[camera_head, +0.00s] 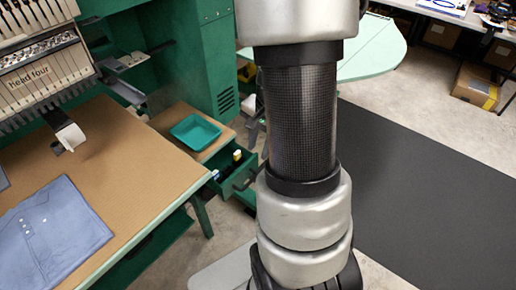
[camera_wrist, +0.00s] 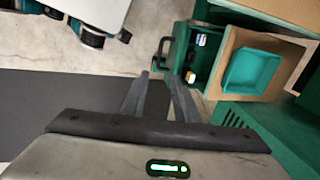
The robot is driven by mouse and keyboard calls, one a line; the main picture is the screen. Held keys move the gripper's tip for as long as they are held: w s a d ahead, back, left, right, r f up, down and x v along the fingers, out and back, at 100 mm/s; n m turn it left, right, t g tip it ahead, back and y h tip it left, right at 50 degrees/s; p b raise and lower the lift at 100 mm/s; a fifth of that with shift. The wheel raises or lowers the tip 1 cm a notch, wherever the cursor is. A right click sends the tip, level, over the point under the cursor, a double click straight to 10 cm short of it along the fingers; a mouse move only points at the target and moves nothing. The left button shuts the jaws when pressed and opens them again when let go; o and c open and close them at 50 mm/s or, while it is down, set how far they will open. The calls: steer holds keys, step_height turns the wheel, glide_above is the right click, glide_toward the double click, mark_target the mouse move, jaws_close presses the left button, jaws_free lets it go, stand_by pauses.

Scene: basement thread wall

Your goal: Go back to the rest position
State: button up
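My gripper (camera_wrist: 157,78) shows in the wrist view, with its two dark fingers apart and nothing between them. The floor and the dark mat show through the gap. In the head view my arm hangs down the middle of the picture, and my gripper is out of sight there. In the wrist view the fingers point toward the pulled-out green drawer (camera_head: 233,168), which holds small items. The drawer also shows in the wrist view (camera_wrist: 180,45). I cannot tell how far the fingers are from it.
A teal tray (camera_head: 196,138) sits on a wooden top above the drawer. An embroidery machine (camera_head: 42,75) and a brown table (camera_head: 130,170) with a folded blue shirt (camera_head: 50,232) stand left. A pale green tabletop (camera_head: 375,50) is behind my arm. A dark mat (camera_head: 425,170) lies clear at right.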

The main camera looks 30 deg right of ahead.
stand_by(0.4)
steer(key=a+r+n+t, duration=0.1)
steer(key=a+r+n, duration=0.5)
steer(key=a+r, duration=0.4)
steer(key=s+a+r+n+t, duration=0.3)
steer(key=s+a+r+n, duration=0.45)
steer(key=s+r, duration=0.35)
step_height(320, 180, up, 19)
steer(key=p, duration=1.7)
steer(key=shift+w+d+n+h, duration=0.25)
steer(key=shift+w+n+h, duration=0.05)
steer(key=shift+w+n, duration=0.1)
